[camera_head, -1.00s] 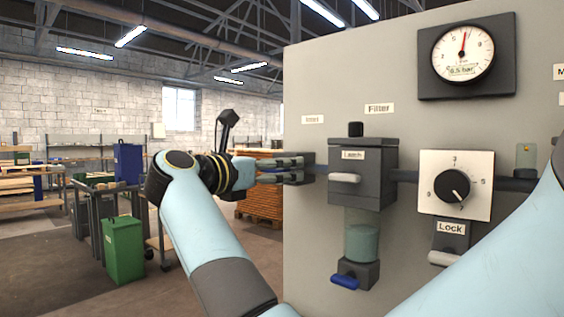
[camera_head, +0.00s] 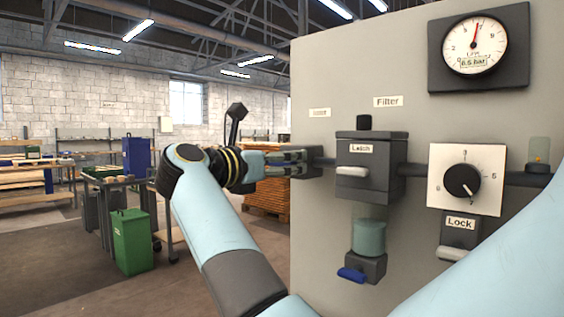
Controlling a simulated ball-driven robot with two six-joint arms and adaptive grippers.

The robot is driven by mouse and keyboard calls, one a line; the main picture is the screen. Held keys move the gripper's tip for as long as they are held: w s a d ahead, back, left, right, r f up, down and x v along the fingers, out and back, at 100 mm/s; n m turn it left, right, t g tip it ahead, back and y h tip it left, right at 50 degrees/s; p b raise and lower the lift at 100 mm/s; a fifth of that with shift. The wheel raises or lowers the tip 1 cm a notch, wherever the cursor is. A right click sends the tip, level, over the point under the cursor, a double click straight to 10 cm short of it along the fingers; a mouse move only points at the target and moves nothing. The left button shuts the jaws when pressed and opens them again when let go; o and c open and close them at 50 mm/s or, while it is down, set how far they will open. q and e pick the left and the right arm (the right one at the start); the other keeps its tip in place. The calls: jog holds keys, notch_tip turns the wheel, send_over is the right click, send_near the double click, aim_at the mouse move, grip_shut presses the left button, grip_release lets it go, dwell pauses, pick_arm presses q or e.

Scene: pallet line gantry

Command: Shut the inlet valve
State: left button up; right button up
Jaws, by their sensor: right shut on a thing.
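The inlet label (camera_head: 320,113), hard to read, sits at the panel's left edge. My right arm crosses the lower right and bends up to the wrist. My left gripper is not in view.
Right of the gripper is the filter unit (camera_head: 371,165) with a latch and a blue-handled drain (camera_head: 351,274). Beyond it are the regulator knob (camera_head: 463,181), the lock (camera_head: 459,240) and the gauge (camera_head: 476,45) at about 6.5 bar. A green bin (camera_head: 133,242) stands left.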

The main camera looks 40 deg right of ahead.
jog(key=shift+n, duration=0.3)
jog(key=n+p, duration=0.1)
jog(key=n, duration=0.2)
jog(key=shift+w+r+n, duration=0.1)
jog(key=shift+n, duration=0.3)
jog(key=shift+n+p, duration=1.3)
jog(key=shift+n, duration=0.7)
jog(key=shift+w, duration=0.1)
jog(key=o, duration=1.2)
jog(key=shift+a, duration=0.1)
